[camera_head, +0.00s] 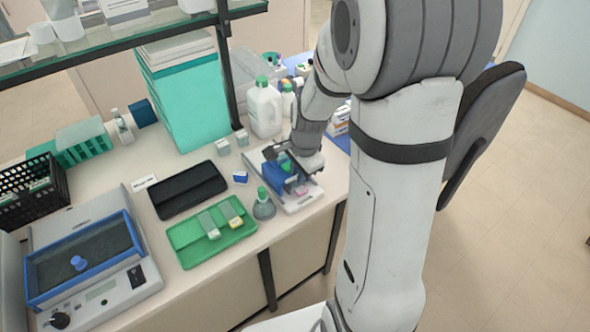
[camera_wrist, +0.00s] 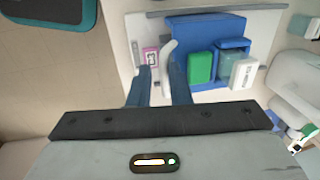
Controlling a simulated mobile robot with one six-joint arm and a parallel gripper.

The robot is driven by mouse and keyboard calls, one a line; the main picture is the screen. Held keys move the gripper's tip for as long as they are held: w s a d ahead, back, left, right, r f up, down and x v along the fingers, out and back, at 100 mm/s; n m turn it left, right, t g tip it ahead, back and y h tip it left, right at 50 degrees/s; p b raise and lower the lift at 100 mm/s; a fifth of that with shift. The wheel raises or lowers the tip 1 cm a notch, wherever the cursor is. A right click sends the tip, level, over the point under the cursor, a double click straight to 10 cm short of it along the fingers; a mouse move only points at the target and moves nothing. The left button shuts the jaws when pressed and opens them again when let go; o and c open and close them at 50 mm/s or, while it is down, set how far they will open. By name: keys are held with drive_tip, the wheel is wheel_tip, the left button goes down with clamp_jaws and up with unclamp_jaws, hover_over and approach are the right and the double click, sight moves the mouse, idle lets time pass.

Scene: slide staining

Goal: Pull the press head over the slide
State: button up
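The slide device has a white base (camera_head: 302,202) and a blue block (camera_head: 278,173). It stands at the bench's right end. In the wrist view, the blue block (camera_wrist: 205,27) carries a green piece (camera_wrist: 201,67) and a pale piece with a white label (camera_wrist: 243,73). A pink-marked piece (camera_wrist: 151,56) lies left of a white curved lever (camera_wrist: 168,55). I cannot tell which part is the press head. My gripper (camera_wrist: 161,80) is low over the device, its dark fingers apart at the lever's near end. Contact with the lever is unclear. The slide itself is not clearly distinguishable.
A green tray (camera_head: 187,259) with slide holders, a green-capped flask (camera_head: 264,207) and a black case (camera_head: 187,190) lie left of the device. White bottles (camera_head: 264,108) stand behind it. A glass shelf (camera_head: 150,28) overhangs the bench's back.

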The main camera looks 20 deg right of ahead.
drive_tip(key=shift+o, duration=1.4)
drive_tip(key=shift+s, duration=0.15)
drive_tip(key=shift+o, duration=0.2)
wheel_tip(320, 180, up, 8)
drive_tip(key=s, duration=0.1)
drive_tip(key=shift+d+b, duration=0.25)
drive_tip(key=shift+b, duration=0.05)
drive_tip(key=shift+s+f, duration=0.1)
drive_tip(key=s+a+r+n, duration=0.1)
drive_tip(key=s+r+n, duration=0.2)
drive_tip(key=s+n, duration=0.4)
drive_tip(key=s+a+r+n+t, duration=0.1)
drive_tip(key=s+a+r+n, duration=0.1)
drive_tip(key=s+n, duration=0.5)
drive_tip(key=shift+s+a+r+h, duration=0.25)
drive_tip(key=shift+s+r+h, duration=0.05)
drive_tip(key=shift+s+r, duration=0.35)
